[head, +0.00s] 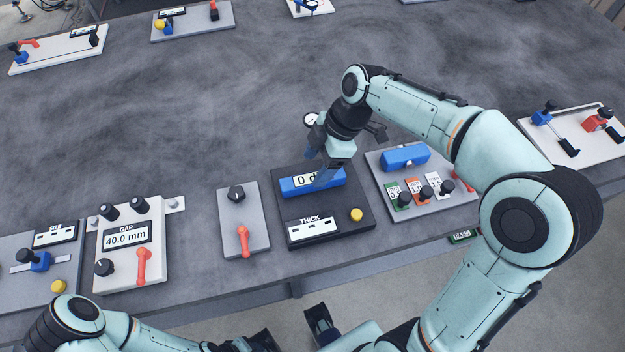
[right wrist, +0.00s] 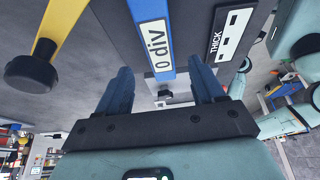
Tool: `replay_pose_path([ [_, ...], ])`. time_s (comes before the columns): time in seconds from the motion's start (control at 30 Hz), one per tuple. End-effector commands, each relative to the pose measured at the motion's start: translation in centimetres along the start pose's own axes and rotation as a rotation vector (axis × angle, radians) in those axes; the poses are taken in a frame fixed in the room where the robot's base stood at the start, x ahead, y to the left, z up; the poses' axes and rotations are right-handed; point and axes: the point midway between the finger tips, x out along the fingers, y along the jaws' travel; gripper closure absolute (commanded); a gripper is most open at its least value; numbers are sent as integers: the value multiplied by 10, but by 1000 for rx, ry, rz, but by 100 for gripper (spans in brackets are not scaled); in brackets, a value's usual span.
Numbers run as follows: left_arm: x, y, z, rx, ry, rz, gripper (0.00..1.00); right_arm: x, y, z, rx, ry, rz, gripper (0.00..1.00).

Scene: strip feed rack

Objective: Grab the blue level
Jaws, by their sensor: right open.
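The blue level (head: 290,187) is a blue bar with a white "0 div" label, lying on the dark THICK plate (head: 351,238) in the head view. In the right wrist view the level (right wrist: 150,10) runs down from the top edge, with its lower end between the lines of the fingers. Contact with the level cannot be told. My left arm shows at bottom left; its jaw state is unclear.
A panel with a blue block (head: 405,157) and several black knobs stands close on the right. A yellow button (head: 356,215) is on the dark plate. A grey panel with a red lever (head: 244,240) is to the left.

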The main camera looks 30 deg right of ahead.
Motion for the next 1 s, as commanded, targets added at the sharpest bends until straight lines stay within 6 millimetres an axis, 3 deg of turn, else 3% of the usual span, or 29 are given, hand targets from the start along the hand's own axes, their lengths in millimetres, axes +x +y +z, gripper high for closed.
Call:
replay_pose_path([
  [0.4,4,-1,0,0,-1,0,57,49,-2,11,-1,0,-3,32],
  [0.7,4,-1,0,0,-1,0,57,54,-1,11,0,0,0,32],
  [0.73,4,-1,0,0,-1,0,57,54,-1,11,0,0,0,35],
  [0.93,4,-2,0,0,-1,0,57,54,-1,11,0,0,0,100],
  [1.0,4,-2,0,0,-1,0,57,53,-1,10,-1,1,2,100],
])
